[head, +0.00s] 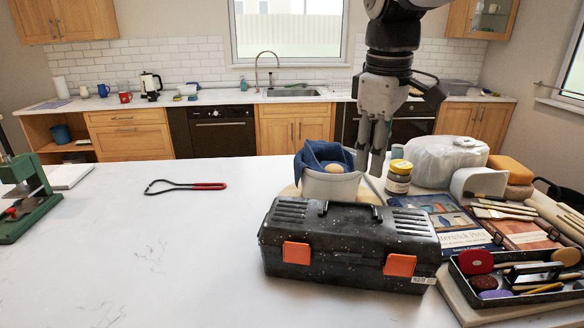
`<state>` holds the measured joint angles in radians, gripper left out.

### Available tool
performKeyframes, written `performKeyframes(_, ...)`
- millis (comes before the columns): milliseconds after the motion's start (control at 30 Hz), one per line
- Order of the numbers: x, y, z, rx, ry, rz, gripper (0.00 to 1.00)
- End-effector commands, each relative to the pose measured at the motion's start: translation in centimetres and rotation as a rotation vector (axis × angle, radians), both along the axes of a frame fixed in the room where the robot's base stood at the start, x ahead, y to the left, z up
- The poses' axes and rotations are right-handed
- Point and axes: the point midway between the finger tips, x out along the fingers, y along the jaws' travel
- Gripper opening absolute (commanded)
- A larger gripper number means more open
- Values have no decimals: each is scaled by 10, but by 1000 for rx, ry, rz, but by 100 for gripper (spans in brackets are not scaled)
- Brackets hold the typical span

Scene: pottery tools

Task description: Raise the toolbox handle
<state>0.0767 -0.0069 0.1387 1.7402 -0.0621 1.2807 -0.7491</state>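The toolbox (345,262) is black with pale specks and two orange latches, and stands shut on the white counter. Its dark handle (350,207) lies low along the middle of the lid; dark on dark, its exact tilt is hard to tell. My gripper (370,165) points down above and behind the toolbox, to the right of the pot with blue cloth. Its two fingers show a narrow gap with nothing between them. It is apart from the handle.
A pot with blue cloth (330,182) stands close behind the toolbox, with a yellow-lidded jar (398,178) to its right. Books (450,225) and a tool tray (512,290) crowd the right side. A red-handled tool (190,186) lies left; the counter's left front is clear.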

Motion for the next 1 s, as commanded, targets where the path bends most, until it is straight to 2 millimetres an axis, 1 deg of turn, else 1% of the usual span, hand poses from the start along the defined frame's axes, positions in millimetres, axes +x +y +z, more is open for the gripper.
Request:
performKeyframes(33, 16, 1, 0, -2, 20, 48, 29)
performKeyframes(200, 63, 3, -4, 0, 79, 225, 29)
performKeyframes(300, 85, 4, -10, 6, 105, 312, 29)
performKeyframes(400, 101, 3, -15, 13, 124, 380, 29)
performKeyframes(567, 115, 3, -21, 20, 139, 440, 29)
performKeyframes(667, 117, 2, -25, 22, 142, 452, 29)
performKeyframes(767, 117, 2, -33, 22, 145, 454, 29)
performKeyframes(867, 116, 2, -49, 23, 146, 454, 29)
performKeyframes(1000, 116, 3, -75, 23, 146, 453, 29)
